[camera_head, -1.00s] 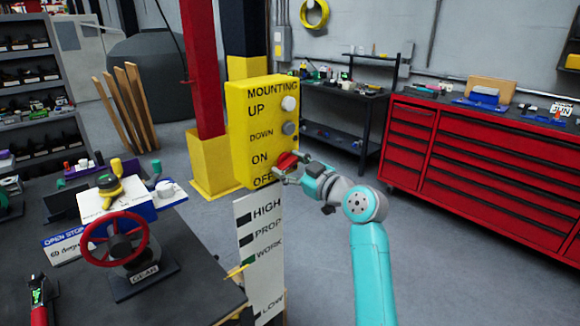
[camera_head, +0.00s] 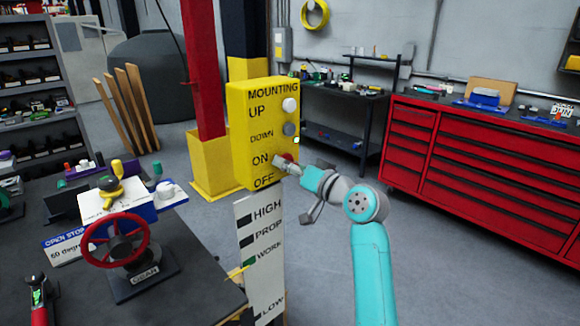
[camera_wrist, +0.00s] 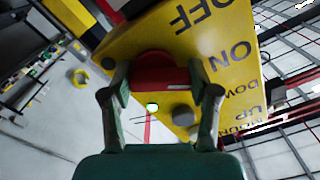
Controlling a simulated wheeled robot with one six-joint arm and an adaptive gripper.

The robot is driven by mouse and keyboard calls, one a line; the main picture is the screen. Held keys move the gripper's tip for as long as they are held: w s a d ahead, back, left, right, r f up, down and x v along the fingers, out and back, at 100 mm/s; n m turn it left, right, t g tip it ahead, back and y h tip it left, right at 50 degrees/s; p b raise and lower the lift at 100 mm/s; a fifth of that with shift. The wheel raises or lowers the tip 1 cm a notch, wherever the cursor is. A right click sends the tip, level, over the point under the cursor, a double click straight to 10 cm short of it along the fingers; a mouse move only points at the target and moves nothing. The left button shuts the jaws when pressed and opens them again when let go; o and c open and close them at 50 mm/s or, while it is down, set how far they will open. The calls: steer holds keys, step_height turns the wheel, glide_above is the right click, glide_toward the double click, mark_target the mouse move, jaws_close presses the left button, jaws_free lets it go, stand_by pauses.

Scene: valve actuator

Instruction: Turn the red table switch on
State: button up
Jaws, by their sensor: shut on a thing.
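The red switch (camera_head: 289,157) is a knob on the front of the yellow control box (camera_head: 262,135), beside the ON and OFF labels. In the head view my gripper (camera_head: 284,162) is at the knob and partly hides it. In the wrist view the red switch (camera_wrist: 158,73) sits between the two fingers of my gripper (camera_wrist: 160,88), one finger on each side, and the gripper is shut on it.
A white knob (camera_head: 290,104) and a grey knob (camera_head: 289,129) are above the switch on the same box. A label board (camera_head: 262,250) stands below the box. A table with a red handwheel (camera_head: 115,240) is at left. A red tool cabinet (camera_head: 480,155) is at right.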

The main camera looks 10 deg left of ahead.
steer(key=shift+m, duration=0.9)
steer(key=o, duration=1.2)
steer(key=shift+c, duration=0.2)
steer(key=v, duration=1.2)
